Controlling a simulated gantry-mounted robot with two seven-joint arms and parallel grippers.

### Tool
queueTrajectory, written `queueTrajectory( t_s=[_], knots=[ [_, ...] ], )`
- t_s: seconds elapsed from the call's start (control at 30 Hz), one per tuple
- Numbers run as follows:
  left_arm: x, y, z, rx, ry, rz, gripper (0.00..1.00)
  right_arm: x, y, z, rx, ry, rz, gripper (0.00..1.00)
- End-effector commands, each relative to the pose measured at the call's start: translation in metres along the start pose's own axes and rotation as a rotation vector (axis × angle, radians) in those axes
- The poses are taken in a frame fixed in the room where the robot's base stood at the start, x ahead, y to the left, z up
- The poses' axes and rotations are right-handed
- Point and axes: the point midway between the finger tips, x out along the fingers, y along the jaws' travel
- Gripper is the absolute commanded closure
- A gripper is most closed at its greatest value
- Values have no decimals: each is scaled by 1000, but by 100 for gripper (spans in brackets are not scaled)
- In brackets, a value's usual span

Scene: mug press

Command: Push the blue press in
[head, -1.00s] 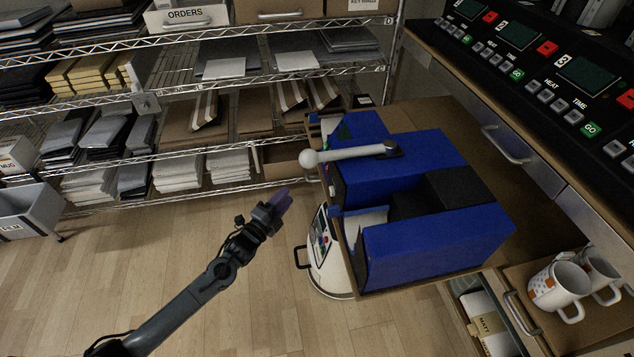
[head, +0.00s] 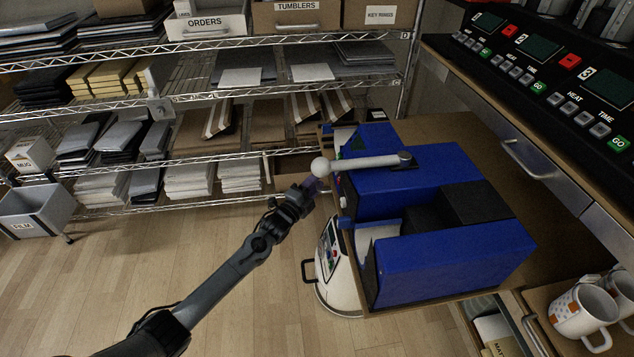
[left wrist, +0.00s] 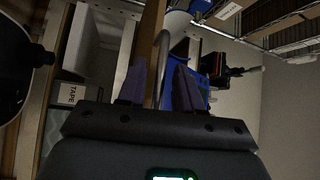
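The blue press (head: 455,255) stands on a wooden surface right of centre. Its grey lever with a white ball knob (head: 321,167) points left, roughly level. My left gripper (head: 312,186) is at the press's left side, its purple fingertips just below the knob; whether they touch it I cannot tell. In the left wrist view its two fingers (left wrist: 160,75) stand apart, so it is open. My right gripper is not in view.
A white round machine (head: 337,270) stands below the press's left side. Wire shelves (head: 200,98) with stacked goods fill the back. White mugs (head: 583,312) are at lower right, under a control panel (head: 540,60). The wooden floor at left is clear.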

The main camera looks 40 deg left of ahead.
Motion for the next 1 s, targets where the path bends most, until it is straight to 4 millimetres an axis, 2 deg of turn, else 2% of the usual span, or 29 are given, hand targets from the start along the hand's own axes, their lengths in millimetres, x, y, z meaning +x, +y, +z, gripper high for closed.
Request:
queueTrajectory(
  t_s=[0.2,0.47,0.5,0.7,0.73,1.0],
  knots=[
    [10,0,0,0,0,0,66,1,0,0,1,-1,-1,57],
    [11,0,0,0,0,1,66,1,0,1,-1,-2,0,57],
    [11,0,0,0,0,1,67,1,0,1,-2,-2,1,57],
    [11,0,0,0,0,1,98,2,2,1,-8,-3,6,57],
    [11,0,0,0,0,1,100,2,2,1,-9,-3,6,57],
    [11,0,0,0,0,1,100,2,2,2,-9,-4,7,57]
  ],
)
